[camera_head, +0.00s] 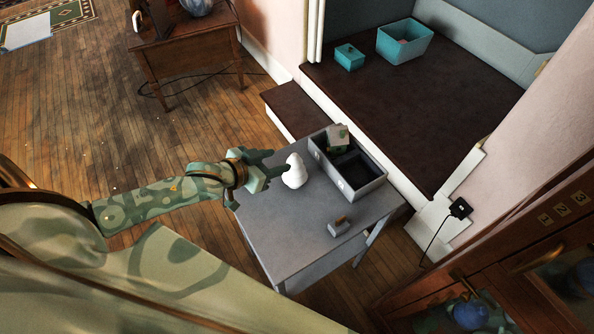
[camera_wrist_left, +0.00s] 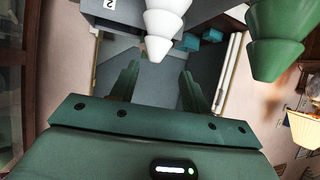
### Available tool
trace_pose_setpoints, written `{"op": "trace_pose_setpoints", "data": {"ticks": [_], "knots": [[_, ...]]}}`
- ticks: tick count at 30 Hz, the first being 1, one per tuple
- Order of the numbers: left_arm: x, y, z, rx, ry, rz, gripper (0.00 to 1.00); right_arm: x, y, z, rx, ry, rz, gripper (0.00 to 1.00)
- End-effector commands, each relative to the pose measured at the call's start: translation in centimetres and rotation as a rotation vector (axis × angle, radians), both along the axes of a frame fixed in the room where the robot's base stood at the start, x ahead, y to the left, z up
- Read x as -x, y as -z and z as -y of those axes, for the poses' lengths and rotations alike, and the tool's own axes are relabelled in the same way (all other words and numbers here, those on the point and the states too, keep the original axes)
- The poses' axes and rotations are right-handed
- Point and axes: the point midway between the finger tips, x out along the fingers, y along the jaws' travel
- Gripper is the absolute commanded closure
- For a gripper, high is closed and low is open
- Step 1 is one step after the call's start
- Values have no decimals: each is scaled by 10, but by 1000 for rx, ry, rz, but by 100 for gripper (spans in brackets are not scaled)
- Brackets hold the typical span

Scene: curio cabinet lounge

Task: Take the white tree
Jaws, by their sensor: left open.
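The white tree (camera_head: 294,171), a tiered cone, stands upright on the grey side table (camera_head: 285,225), near its left edge. My left gripper (camera_head: 274,169) reaches in from the left, its open fingers close beside the tree; the head view does not clearly show whether they touch. In the left wrist view the white tree (camera_wrist_left: 164,28) shows at the top, beyond the open, empty fingers (camera_wrist_left: 159,73). A green tree (camera_wrist_left: 274,42) is to its right there; I cannot make it out clearly in the head view. My right gripper is not in view.
A grey two-compartment box (camera_head: 362,191) stands behind the white tree, with a small house (camera_head: 338,138) in its far compartment. A small grey block (camera_head: 339,226) lies nearer the table's front right. Teal bins (camera_head: 404,41) sit on the dark raised floor; a wooden cabinet (camera_head: 520,262) is at right.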

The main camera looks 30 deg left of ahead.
Motion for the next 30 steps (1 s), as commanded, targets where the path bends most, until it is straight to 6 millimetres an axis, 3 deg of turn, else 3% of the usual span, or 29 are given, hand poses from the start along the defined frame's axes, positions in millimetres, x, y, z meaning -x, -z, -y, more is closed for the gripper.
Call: {"op": "trace_pose_setpoints", "data": {"ticks": [3,8,18,27,30], "knots": [[-20,15,7,1,0,0,53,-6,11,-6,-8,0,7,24],[-33,20,12,0,1,0,53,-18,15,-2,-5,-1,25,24],[-72,40,30,0,1,-2,53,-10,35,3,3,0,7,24],[-77,40,32,-1,1,-1,53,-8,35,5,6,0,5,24],[-77,40,32,-1,1,-1,81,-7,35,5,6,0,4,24]]}}
